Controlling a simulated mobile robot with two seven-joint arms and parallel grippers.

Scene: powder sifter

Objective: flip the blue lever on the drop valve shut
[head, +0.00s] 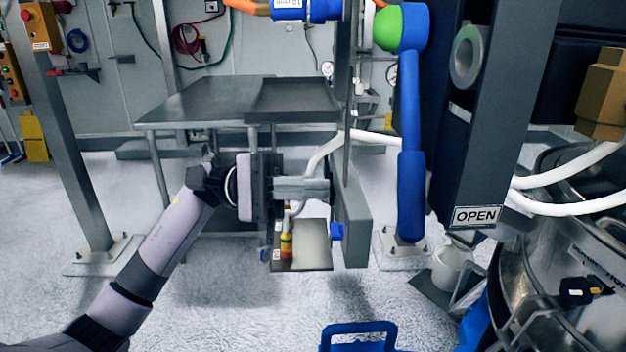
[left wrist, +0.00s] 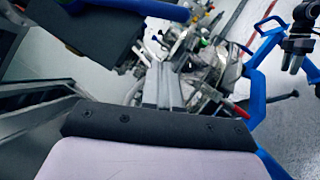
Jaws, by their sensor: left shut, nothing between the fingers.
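The blue lever (head: 411,150) hangs nearly straight down from a green-capped hub (head: 389,30) in the head view. Its thick lower end is beside a white OPEN sign (head: 475,216) on a dark post. My left gripper (head: 328,189) is shut and empty, to the left of the lever, with a clear gap in the picture between its fingertips and the lever. In the left wrist view the closed grey fingers (left wrist: 165,85) point away from the camera. A blue bar (left wrist: 140,9) crosses the top there; I cannot tell whether it is the lever.
A grey panel (head: 352,225) hangs just behind the gripper, with a small tray (head: 315,245) below. A steel table (head: 205,105) stands behind. White hoses (head: 570,170) and a steel vessel (head: 530,265) fill the right. A blue frame (head: 358,328) is at the bottom.

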